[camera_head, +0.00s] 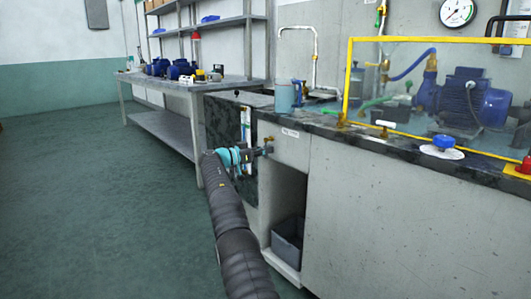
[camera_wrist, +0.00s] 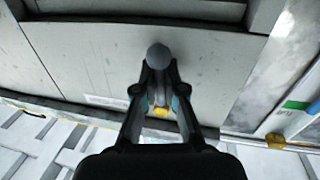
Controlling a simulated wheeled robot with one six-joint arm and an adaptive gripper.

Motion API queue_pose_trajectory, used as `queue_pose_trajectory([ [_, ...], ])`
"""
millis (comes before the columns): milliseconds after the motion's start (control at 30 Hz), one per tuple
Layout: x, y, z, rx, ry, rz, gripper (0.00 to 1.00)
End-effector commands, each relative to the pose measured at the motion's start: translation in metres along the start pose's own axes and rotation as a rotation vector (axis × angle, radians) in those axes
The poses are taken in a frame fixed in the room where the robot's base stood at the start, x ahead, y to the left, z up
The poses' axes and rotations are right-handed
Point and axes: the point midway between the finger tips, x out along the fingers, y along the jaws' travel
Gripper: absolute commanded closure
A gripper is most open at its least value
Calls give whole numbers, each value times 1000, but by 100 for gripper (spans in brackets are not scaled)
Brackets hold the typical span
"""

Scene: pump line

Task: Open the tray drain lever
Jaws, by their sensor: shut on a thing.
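The tray drain lever shows in the wrist view as a grey rounded knob (camera_wrist: 158,55) between my fingertips. A brass-yellow part (camera_wrist: 161,112) shows behind it, between the fingers. In the head view, a small brass fitting (camera_head: 268,139) sits on the cabinet front below the worktop edge. My gripper (camera_head: 266,151) is at that fitting, its fingers small in this view. In the wrist view my gripper (camera_wrist: 159,68) is shut on the lever. The fingers hide part of the lever, and its angle is hard to tell.
A grey bin (camera_head: 288,240) stands in the open cabinet bay below. The dark worktop (camera_head: 345,133) overhangs above, with a blue-grey jug (camera_head: 284,98) near its corner. A blue pump (camera_head: 470,100) stands behind a yellow-framed clear guard (camera_head: 347,80). The floor (camera_head: 100,200) to the left is clear.

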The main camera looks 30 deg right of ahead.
Motion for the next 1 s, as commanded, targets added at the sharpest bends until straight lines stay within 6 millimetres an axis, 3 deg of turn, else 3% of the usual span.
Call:
queue_pose_trajectory([
  [667,5,3,-1,61,-10,2,100],
  [700,5,3,-2,61,-10,2,84],
  [733,4,3,-2,61,-10,2,79],
  [1000,0,1,-1,59,-11,-2,79],
])
